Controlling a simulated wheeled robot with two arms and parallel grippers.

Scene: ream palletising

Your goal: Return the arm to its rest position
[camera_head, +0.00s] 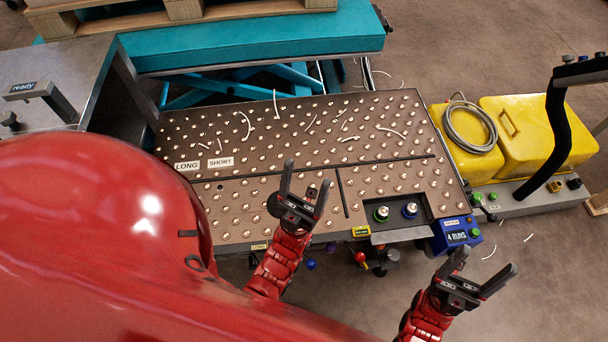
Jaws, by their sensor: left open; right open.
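My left gripper (304,190) is open and empty above the front part of the ball-studded table (380,190), near a dark divider strip. My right gripper (482,272) is open and empty at the lower right, beyond the table's front right corner and over the floor. Both red forearms come up from the bottom edge. A large red part of my own body covers the lower left and hides what lies beneath it.
A teal lift table (250,40) with a wooden pallet (105,16) stands behind. A metal cabinet (60,65) is at left. A yellow machine (535,130) with a black handle is at right. A blue display box (455,236) sits at the table's corner. Pale strips lie scattered.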

